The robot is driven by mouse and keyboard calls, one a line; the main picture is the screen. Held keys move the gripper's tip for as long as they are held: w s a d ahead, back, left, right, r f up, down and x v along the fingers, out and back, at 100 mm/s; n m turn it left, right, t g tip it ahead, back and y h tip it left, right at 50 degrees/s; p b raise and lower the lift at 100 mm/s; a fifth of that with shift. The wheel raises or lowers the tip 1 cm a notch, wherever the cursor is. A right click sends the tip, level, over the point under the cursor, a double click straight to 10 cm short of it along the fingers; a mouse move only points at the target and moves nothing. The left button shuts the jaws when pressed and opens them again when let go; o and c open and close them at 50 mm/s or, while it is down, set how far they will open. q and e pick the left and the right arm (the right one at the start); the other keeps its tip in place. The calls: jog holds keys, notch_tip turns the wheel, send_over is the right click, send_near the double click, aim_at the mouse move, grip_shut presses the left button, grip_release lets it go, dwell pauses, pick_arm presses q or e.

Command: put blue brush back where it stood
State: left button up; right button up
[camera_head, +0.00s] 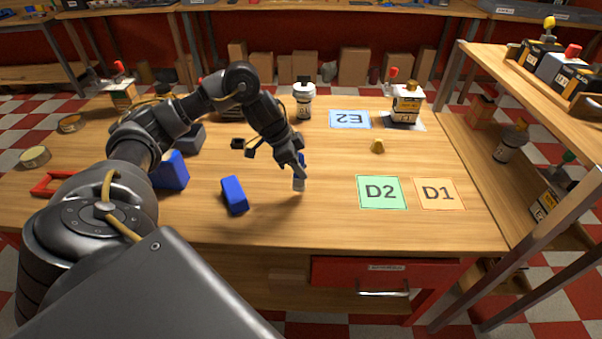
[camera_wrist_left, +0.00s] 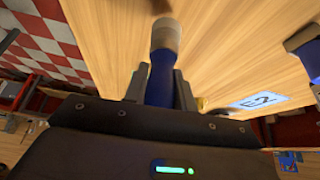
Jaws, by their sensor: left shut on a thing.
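My left gripper (camera_head: 299,165) is shut on the blue brush (camera_wrist_left: 161,78). In the left wrist view the brush's blue handle sits between the two fingers, and its pale, whitish-grey end points away from the gripper. In the head view that pale end (camera_head: 299,184) points down over the bare wood, left of the green D2 mat (camera_head: 381,205). I cannot tell whether it touches the table. The fingers hide part of the handle. My right gripper is not in view.
A blue block (camera_head: 234,194) lies left of the brush, and a larger blue piece (camera_head: 172,170) is farther left. A white bottle (camera_head: 304,100) stands behind.

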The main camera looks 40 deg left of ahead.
pick_arm(q)
jog(key=f, duration=0.3)
jog(key=shift+w+f+b, duration=0.15)
jog(key=shift+w+b, duration=0.05)
jog(key=shift+b, duration=0.2)
jog(key=shift+f, duration=0.25)
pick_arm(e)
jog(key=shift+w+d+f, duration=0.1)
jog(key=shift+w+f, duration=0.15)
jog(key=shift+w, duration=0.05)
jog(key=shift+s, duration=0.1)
pick_arm(q)
jog(key=o, duration=1)
jog(key=shift+f, duration=0.1)
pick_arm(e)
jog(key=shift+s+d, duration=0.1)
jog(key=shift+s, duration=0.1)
